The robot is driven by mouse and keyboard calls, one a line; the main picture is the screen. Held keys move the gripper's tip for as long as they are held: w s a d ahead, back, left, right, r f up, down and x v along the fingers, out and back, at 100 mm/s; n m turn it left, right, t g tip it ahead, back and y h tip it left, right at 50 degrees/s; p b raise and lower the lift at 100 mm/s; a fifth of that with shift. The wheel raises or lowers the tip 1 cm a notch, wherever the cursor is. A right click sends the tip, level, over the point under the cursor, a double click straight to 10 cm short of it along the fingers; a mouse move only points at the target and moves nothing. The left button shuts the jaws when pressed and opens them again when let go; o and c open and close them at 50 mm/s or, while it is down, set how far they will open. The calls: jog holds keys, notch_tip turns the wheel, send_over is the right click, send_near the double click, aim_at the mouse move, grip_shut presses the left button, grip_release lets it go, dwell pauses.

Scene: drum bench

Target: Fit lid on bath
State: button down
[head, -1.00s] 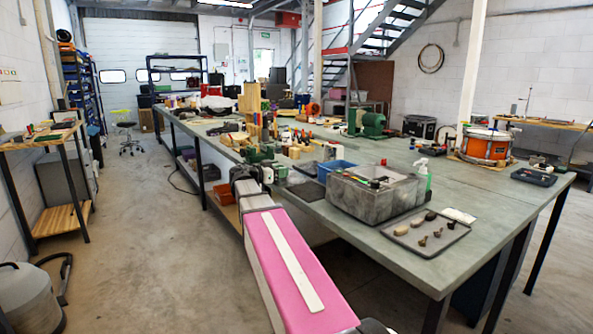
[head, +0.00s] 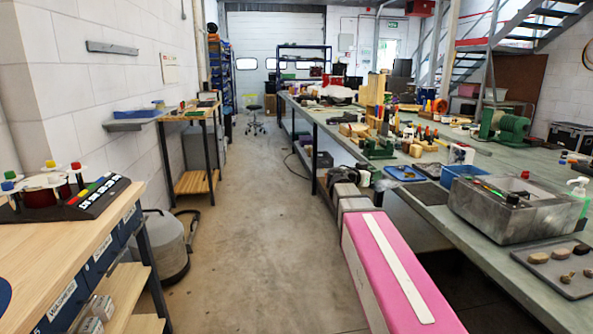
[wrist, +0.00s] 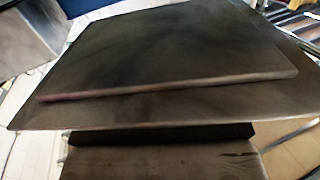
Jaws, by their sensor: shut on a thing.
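The bath looks to be the grey, cloudy tub (head: 500,225) on the near right part of the green bench, with a few items showing in its open top. A dark, flat, stepped plate, which looks like the lid (wrist: 170,55), fills most of the wrist view. My gripper (wrist: 160,137) shows as a dark block at the plate's lower edge and is shut on it. The fingertips are not clear. In the head view my pink arm reaches forward left of the bath, and the gripper and plate cannot be made out.
A grey tray (head: 552,284) with stones lies in front of the bath, and a green-white bottle (head: 578,195) stands beside it. A blue tray (head: 405,173) lies farther back. A wooden bench (head: 70,225) stands at left. The floor aisle (head: 255,235) is clear.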

jog(key=w+a+n+t+y, duration=0.1)
jog(key=t, duration=0.1)
jog(key=w+a+n+t+y, duration=0.1)
jog(key=a+n+t+y, duration=0.1)
jog(key=w+a+n+t+y, duration=0.1)
jog(key=n+t+y, duration=0.1)
jog(key=shift+w+a+f, duration=0.2)
jog(key=shift+w+f, duration=0.15)
jog(key=shift+f, duration=0.05)
jog(key=w+a+r+n+t+y, duration=0.3)
jog(key=a+r+n+y, duration=0.4)
jog(key=r+y, duration=0.3)
jog(key=shift+a+r+t+y, duration=0.3)
jog(key=shift+r, duration=0.1)
